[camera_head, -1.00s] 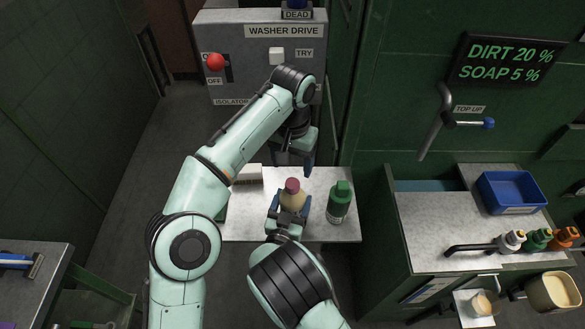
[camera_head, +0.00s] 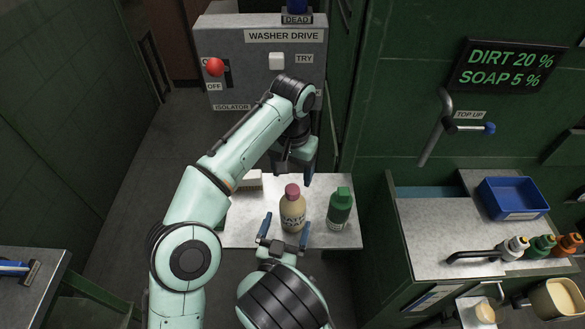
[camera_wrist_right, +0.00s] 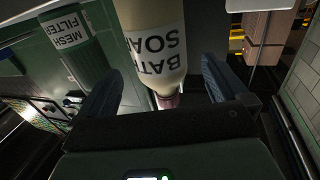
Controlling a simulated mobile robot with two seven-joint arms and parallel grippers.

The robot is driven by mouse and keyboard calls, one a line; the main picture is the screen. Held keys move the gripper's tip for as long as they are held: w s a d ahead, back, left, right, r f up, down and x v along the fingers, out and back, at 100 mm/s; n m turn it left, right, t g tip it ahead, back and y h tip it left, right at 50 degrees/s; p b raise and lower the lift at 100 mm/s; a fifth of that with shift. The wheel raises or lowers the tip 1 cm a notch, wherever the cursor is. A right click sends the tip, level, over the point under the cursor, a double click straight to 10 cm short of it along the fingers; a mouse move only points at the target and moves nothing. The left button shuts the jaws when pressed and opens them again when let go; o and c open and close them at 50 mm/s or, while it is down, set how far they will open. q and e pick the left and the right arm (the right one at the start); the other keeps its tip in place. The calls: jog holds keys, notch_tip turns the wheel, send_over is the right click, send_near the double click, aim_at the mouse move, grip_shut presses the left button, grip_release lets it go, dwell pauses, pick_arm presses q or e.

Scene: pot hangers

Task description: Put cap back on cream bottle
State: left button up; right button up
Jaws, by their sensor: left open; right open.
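The cream bottle (camera_head: 292,212) stands upright on the small white table with a pink cap (camera_head: 292,191) on its top. In the right wrist view the cream bottle (camera_wrist_right: 155,45) appears upside down, labelled "BATH SOAP" as far as I can read, with the pink cap (camera_wrist_right: 167,101) partly hidden behind my gripper. My right gripper (camera_head: 285,229) is open and empty, just in front of the bottle, its fingers apart from it. My left gripper (camera_head: 296,172) is open above and behind the bottle; its fingers are partly hidden by the arm.
A green bottle (camera_head: 339,208) stands right of the cream bottle, close by. A pale block-like brush (camera_head: 250,181) lies at the table's back left. A counter with a blue tray (camera_head: 512,197) stands at right.

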pick_arm(q)
jog(key=shift+s+f+b, duration=0.1)
jog(key=shift+f+b, duration=0.3)
jog(key=shift+f, duration=0.2)
pick_arm(e)
jog(key=v, duration=0.7)
jog(key=shift+s, duration=0.15)
